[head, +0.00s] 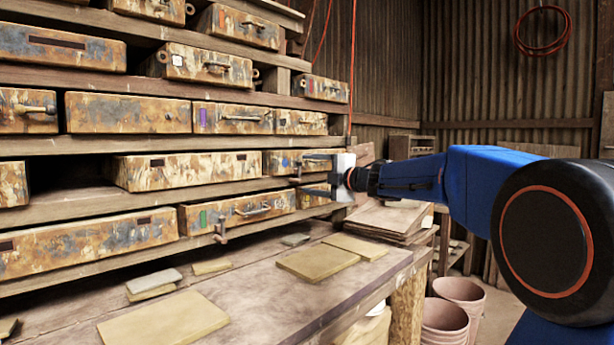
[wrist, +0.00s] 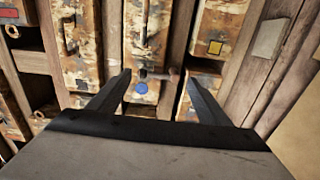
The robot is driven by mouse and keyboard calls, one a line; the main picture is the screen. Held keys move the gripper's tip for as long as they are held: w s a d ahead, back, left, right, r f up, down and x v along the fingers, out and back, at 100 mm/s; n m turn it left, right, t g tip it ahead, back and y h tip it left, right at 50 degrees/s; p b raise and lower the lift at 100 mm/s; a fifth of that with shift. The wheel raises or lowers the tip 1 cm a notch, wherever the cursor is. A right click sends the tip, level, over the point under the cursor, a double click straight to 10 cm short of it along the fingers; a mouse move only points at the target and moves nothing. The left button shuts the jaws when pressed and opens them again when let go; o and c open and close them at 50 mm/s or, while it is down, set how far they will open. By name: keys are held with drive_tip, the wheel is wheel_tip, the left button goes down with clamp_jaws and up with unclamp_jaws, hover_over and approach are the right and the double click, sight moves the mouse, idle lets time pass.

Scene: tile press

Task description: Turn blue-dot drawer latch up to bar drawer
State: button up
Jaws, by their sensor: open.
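My gripper (head: 308,173) is at the drawer's right end in the head view. In the wrist view my gripper (wrist: 158,80) is open, its two fingers on either side of the latch, with no clear contact. In the head view the fingers hide the latch.
A green-marked drawer (head: 238,211) is below, with a lever (head: 220,233) hanging at its front. A purple-marked drawer (head: 232,118) is above. A yellow-square drawer (wrist: 210,30) neighbours in the wrist view. A wooden bench (head: 262,300) with loose tiles lies below.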

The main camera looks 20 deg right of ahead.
drive_tip(key=v, duration=1.5)
drive_tip(key=shift+s, duration=0.15)
drive_tip(key=shift+d, duration=0.1)
drive_tip(key=s+d+f+m+g+h, duration=0.1)
drive_tip(key=s+d+f+m+h, duration=0.1)
drive_tip(key=s+f+m+h, duration=0.65)
drive_tip(key=s+d+f+m+g+h, duration=0.1)
drive_tip(key=s+d+f+m+h, duration=0.2)
drive_tip(key=s+f+m+h, duration=0.5)
drive_tip(key=s+a+f+m+g+y, duration=0.3)
drive_tip(key=s+a+f+g, duration=0.1)
drive_tip(key=s+f, duration=0.5)
drive_tip(key=s+a+f+m+g+y, duration=0.4)
drive_tip(key=s+a+f, duration=0.3)
drive_tip(key=s+f, duration=0.3)
wheel_tip(320, 180, down, 3)
drive_tip(key=shift+s+r+g, duration=0.15)
drive_tip(key=shift+s+g, duration=0.05)
drive_tip(key=shift+g, duration=0.2)
